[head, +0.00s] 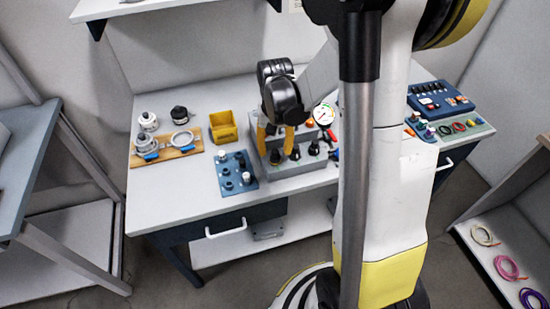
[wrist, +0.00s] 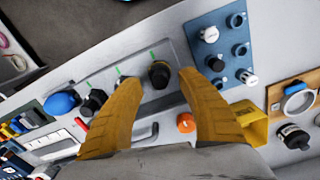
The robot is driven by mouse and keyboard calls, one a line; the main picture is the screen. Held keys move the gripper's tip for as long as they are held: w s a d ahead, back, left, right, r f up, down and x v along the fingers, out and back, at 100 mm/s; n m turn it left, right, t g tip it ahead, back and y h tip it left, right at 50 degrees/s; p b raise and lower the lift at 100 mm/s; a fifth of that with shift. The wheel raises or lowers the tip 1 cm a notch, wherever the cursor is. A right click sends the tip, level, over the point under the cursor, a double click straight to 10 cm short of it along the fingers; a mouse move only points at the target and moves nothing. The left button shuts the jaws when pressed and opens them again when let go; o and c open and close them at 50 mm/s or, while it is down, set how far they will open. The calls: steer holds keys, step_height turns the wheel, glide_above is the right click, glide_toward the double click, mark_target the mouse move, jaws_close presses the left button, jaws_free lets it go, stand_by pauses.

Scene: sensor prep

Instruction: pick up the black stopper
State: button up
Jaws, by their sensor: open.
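Several black stoppers stand in a row on a grey block on the bench. The one nearest the blue plate (head: 275,157) has a dark knobbed top; in the wrist view this black stopper (wrist: 160,73) shows a yellowish band. Two more black stoppers (wrist: 127,88) (wrist: 94,101) stand beside it on the grey block (head: 292,184). My gripper (head: 275,139) is open above the block, yellow fingers pointing down. In the wrist view the fingertips (wrist: 162,80) lie either side of the banded stopper. I cannot tell whether they touch it.
A blue plate (head: 227,171) with small pegs lies left of the block. A yellow bin (head: 223,126) stands behind it. A wooden board (head: 166,145) with ring clamps is farther left. A gauge (head: 324,114) stands close to the right of my gripper. The bench front strip is clear.

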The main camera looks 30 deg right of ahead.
mark_target(275, 151)
steer(key=shift+f, duration=0.55)
steer(key=shift+r, duration=0.1)
steer(key=c, duration=0.9)
steer(key=shift+r, duration=0.1)
step_height(275, 151, up, 4)
steer(key=shift+r+p, duration=0.2)
steer(key=shift+p, duration=1.05)
steer(key=s+d+r+p, duration=0.1)
steer(key=s+d+r, duration=0.1)
steer(key=d, duration=0.1)
steer(key=s+d+r+p, duration=0.1)
steer(key=s+d+r, duration=0.1)
steer(key=d, duration=0.1)
steer(key=s+d+r+p, duration=0.1)
steer(key=s+d+r, duration=0.1)
steer(key=d, duration=0.2)
steer(key=shift+r, duration=0.25)
jaws_close()
